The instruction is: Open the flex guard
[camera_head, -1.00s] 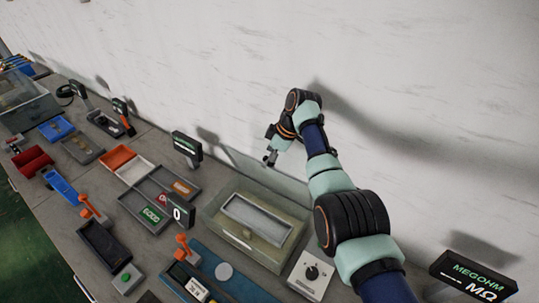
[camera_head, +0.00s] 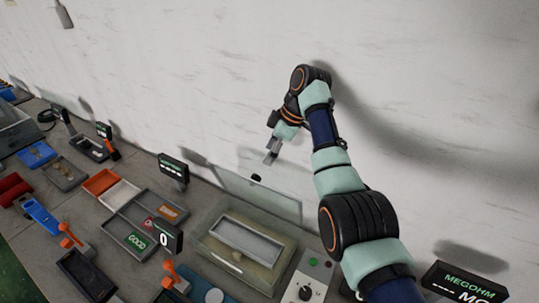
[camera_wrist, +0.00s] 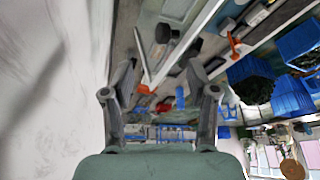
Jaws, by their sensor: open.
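What looks like the flex guard is a clear-walled box (camera_head: 205,243) with a pale grey tray inside, in the middle of the bench. Its clear lid panel (camera_head: 258,197) stands raised at the back edge by the wall. A small black knob (camera_head: 256,178) sits at the panel's upper edge. My gripper (camera_head: 271,157) is just above and to the right of the knob and looks apart from it. In the wrist view my gripper (camera_wrist: 160,72) has its two fingers spread with nothing between them.
The white wall is close behind my arm. A grey control box with a dial (camera_head: 305,291) stands right of the guard. A small display (camera_head: 173,168) and grey trays (camera_head: 150,212) are to its left. The air left of my gripper is free.

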